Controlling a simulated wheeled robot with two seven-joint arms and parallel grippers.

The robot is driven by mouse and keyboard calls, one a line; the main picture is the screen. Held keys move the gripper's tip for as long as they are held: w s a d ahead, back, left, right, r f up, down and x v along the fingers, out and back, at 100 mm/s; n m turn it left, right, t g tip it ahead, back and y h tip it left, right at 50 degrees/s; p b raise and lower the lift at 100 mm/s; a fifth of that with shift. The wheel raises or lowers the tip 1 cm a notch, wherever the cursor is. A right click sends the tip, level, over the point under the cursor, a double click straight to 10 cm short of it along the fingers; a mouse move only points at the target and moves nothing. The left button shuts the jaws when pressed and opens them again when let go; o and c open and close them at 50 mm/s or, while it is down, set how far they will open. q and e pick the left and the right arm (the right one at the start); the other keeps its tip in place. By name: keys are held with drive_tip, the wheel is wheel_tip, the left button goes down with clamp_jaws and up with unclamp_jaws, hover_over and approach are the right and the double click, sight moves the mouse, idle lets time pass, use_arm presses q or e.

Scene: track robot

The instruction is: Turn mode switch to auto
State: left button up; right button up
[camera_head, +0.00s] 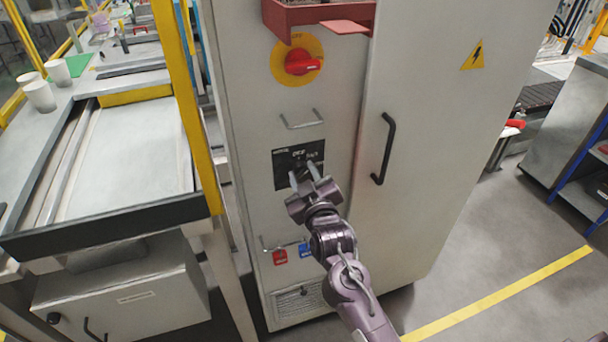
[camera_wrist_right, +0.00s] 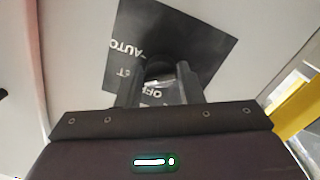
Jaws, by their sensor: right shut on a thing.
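The mode switch sits on a black label plate (camera_head: 288,160) on the front of the grey cabinet (camera_head: 345,90). In the right wrist view the plate (camera_wrist_right: 190,40) shows the word AUTO at left and OFF near the fingers, with part of another word at lower left. My right gripper (camera_head: 308,172) reaches the plate from below, and its fingers (camera_wrist_right: 160,85) are shut on the dark switch knob (camera_wrist_right: 160,68). The knob is mostly hidden between the fingers, so I cannot tell its exact setting. My left gripper is not in view.
A red rotary switch (camera_head: 303,63) on a yellow disc is above the plate, below a red tray (camera_head: 290,15). A wire handle (camera_head: 302,124) and a black door handle (camera_head: 384,150) stick out. A yellow post (camera_head: 180,90) stands at left.

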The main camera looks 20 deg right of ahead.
drive_tip(key=m+p, duration=0.2)
drive_tip(key=m, duration=0.4)
drive_tip(key=m+p, duration=0.1)
drive_tip(key=m, duration=0.2)
drive_tip(key=shift+g+y, duration=0.3)
drive_tip(key=shift+a, duration=0.1)
idle(0.4)
drive_tip(key=o, duration=0.9)
